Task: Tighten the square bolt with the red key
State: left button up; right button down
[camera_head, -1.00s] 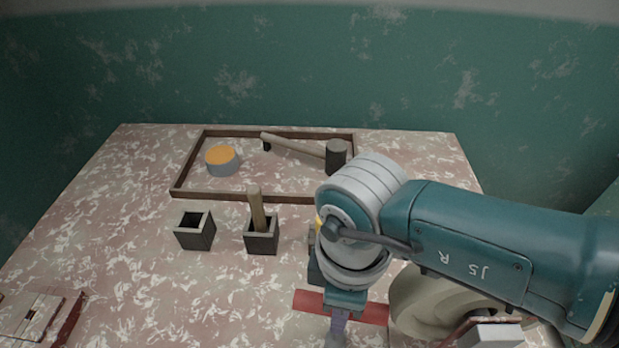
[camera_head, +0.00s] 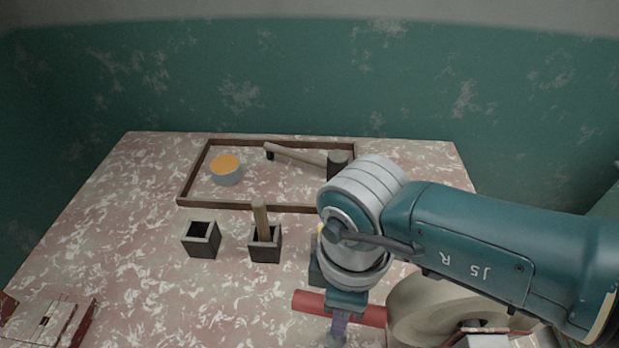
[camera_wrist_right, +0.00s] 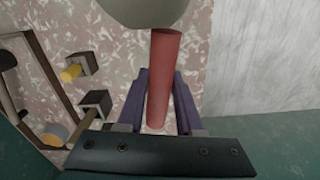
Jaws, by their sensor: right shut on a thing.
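A red bar (camera_head: 308,302), seemingly the red key, lies across the front of the table in the head view. My right gripper (camera_head: 338,338) is shut on it; in the wrist view the red bar (camera_wrist_right: 164,75) runs between my two purple fingers (camera_wrist_right: 157,108). The bar's far end meets or passes behind a rounded beige body (camera_wrist_right: 145,8), which also shows in the head view as a beige drum-like shape (camera_head: 412,305) beside the gripper. I cannot tell how they join. I make out no square bolt. My left gripper is not in view.
A wood-framed tray (camera_head: 290,209) at the back holds an orange-topped grey cylinder (camera_head: 226,172) and a mallet (camera_head: 300,156). An empty dark square cup (camera_head: 201,241) and another (camera_head: 265,248) with a wooden stick stand in front. The table's left middle is clear.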

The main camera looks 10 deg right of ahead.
jog(key=shift+d+r, duration=0.3)
jog(key=shift+d, duration=0.05)
jog(key=shift+r+p, duration=0.55)
jog(key=shift+p, duration=0.2)
notch_tip(320, 180, up, 4)
jog(key=p, duration=0.4)
jog(key=shift+s+d, duration=0.1)
notch_tip(320, 180, up, 3)
jog(key=p, duration=0.2)
jog(key=shift+p, duration=0.4)
jog(key=r+p, duration=0.4)
jog(key=shift+a, duration=0.2)
